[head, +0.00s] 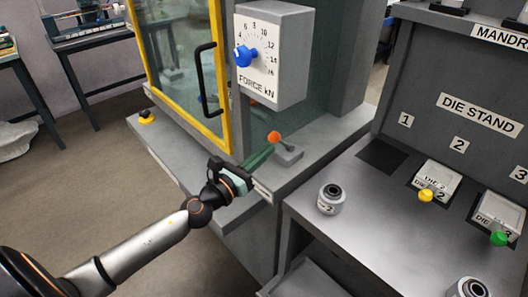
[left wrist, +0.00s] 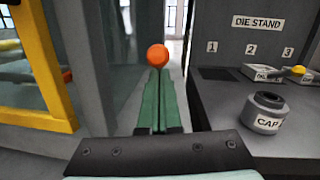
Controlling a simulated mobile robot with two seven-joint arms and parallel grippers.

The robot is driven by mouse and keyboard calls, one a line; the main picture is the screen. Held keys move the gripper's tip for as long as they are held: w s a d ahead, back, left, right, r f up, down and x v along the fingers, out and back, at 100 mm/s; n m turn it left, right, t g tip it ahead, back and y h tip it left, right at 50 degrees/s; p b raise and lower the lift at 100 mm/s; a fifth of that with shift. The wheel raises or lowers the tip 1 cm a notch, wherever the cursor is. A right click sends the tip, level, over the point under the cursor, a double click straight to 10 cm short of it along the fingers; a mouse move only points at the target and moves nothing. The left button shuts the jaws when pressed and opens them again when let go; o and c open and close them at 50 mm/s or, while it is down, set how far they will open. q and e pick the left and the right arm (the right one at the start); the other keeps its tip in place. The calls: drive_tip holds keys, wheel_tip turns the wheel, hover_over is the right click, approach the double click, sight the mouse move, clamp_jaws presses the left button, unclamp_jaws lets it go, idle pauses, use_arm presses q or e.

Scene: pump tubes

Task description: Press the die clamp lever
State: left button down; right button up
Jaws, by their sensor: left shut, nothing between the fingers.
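The die clamp lever shows an orange ball knob (head: 274,137) above a small grey block (head: 289,154) on the press bed's front edge. In the left wrist view the knob (left wrist: 158,55) sits straight ahead, just over the tips of my fingers. My left gripper (head: 268,149) is shut and empty, its green fingers pointing at the knob from the lower left. The tips look very close to the knob; I cannot tell whether they touch. Most of the lever's shaft is hidden. My right gripper is not in view.
A yellow-framed glass guard door (head: 221,65) and a force dial box (head: 283,50) stand behind and above. On the right is the die stand bench (head: 330,225) with a grey cap (head: 331,199) and dies with yellow and green knobs. Open floor lies left.

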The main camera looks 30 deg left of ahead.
use_arm(q)
drive_tip(key=shift+r, duration=0.1)
drive_tip(key=shift+w+r+p, duration=0.1)
drive_tip(key=shift+r+p, duration=0.15)
drive_tip(key=shift+p, duration=0.1)
drive_tip(key=shift+w+d+r+p, duration=0.1)
drive_tip(key=shift+w+r+p, duration=0.15)
drive_tip(key=shift+r+p, duration=0.2)
drive_tip(key=shift+w+d+r+p, duration=0.1)
drive_tip(key=shift+w+r+p, duration=0.1)
drive_tip(key=shift+r+p, duration=0.2)
drive_tip(key=w+d+r+p, duration=0.3)
drive_tip(key=w+r+p, duration=0.1)
drive_tip(key=w, duration=0.5)
drive_tip(key=shift+w+d+r, duration=0.15)
drive_tip(key=shift+w, duration=0.1)
idle(1.4)
